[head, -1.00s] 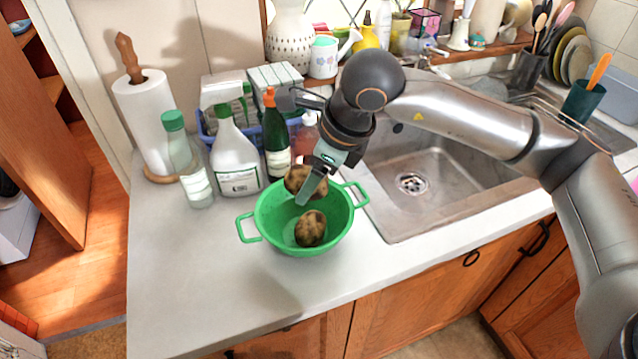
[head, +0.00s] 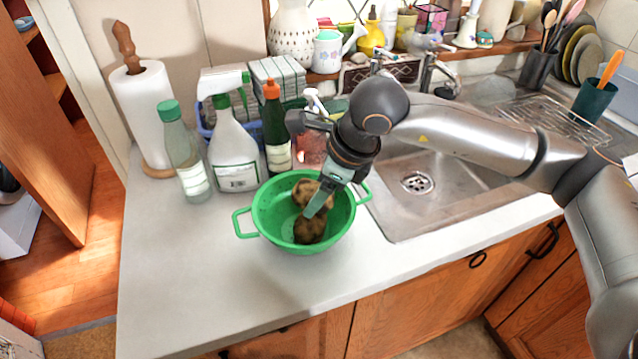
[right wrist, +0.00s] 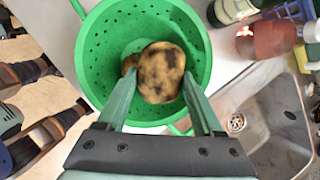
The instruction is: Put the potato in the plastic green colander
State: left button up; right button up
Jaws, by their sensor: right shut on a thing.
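The green plastic colander (head: 272,231) stands on the counter left of the sink; it also shows in the right wrist view (right wrist: 93,55). One brown, dark-spotted potato (head: 309,229) lies on the colander's bottom. My right gripper (head: 317,205) reaches down into the colander and is shut on a second potato (head: 305,192), held just above and behind the first. In the right wrist view the held potato (right wrist: 161,72) is between the fingertips and mostly covers the lower potato (right wrist: 130,64). I cannot tell if the two potatoes touch. My left gripper is not in view.
A white spray bottle (head: 234,155), a clear bottle with a green cap (head: 184,150) and a dark green bottle (head: 275,135) stand close behind the colander. A paper towel roll (head: 143,115) is at the left. The sink (head: 425,195) is at the right. The front left counter is clear.

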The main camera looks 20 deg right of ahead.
jog(key=o, duration=1.5)
jog(key=shift+c, duration=0.2)
jog(key=shift+r, duration=0.1)
jog(key=b+v, duration=0.1)
jog(key=v, duration=1.1)
jog(key=shift+r, duration=0.2)
jog(key=shift+s+d, duration=0.1)
